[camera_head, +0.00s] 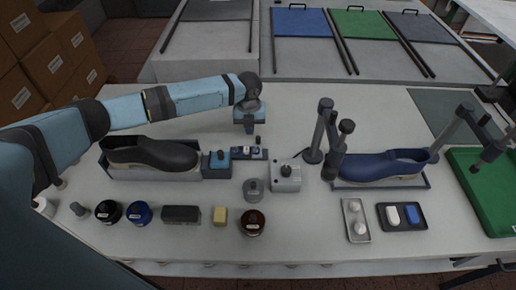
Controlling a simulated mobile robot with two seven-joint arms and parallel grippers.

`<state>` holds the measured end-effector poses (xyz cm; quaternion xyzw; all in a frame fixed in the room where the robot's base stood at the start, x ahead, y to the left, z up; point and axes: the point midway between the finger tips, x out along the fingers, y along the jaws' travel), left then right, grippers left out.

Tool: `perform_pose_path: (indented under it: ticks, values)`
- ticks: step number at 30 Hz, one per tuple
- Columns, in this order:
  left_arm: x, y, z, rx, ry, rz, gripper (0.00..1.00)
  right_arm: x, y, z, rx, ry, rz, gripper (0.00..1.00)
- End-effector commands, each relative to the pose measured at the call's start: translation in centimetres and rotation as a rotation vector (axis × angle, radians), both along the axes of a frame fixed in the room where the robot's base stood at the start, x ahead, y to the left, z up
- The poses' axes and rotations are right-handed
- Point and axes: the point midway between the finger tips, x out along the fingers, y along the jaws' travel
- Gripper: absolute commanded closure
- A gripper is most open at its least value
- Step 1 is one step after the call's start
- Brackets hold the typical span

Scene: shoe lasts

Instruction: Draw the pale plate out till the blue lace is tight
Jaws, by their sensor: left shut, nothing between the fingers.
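No blue lace can be made out at this size. A pale grey plate or base (155,175) shows under a dark shoe (150,153) at the left of the bench; I cannot tell whether it is the pale plate. A blue-and-grey block (216,164) stands at the right end of that base. My left gripper (249,129) points down behind a small dark fixture with blue parts (247,152). It is shut and empty, apart from the shoe.
A blue shoe (385,165) sits on a tray beside a dark jointed stand (327,140). The bench behind the gripper is clear.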

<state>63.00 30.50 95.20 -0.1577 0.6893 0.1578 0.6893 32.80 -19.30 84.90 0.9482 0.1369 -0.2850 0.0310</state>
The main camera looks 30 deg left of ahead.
Motion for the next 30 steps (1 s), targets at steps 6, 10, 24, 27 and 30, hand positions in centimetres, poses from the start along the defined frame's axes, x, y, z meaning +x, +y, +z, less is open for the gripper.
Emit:
perform_pose_path:
  ticks: [6,10,24,27,30]
  values:
    - [0.0,0.0,-0.1,0.0,0.0,0.0,1.0,0.0,-0.1,-0.2,-0.001,0.003,-0.001,1.0]
    - [0.0,0.0,-0.6,0.0,0.001,0.0,1.0,0.0,-0.1,-0.4,-0.001,0.003,-0.001,1.0]
    - [0.0,0.0,-2.9,0.0,0.0,0.0,1.0,0.0,-0.1,-1.1,-0.001,0.002,-0.001,1.0]
    - [0.0,0.0,-3.5,0.001,0.0,0.0,1.0,0.0,-0.1,-1.2,-0.001,0.002,-0.001,1.0]
    - [0.0,0.0,-3.8,0.001,0.0,0.0,1.0,0.0,-0.1,-1.2,-0.001,0.001,-0.001,1.0]
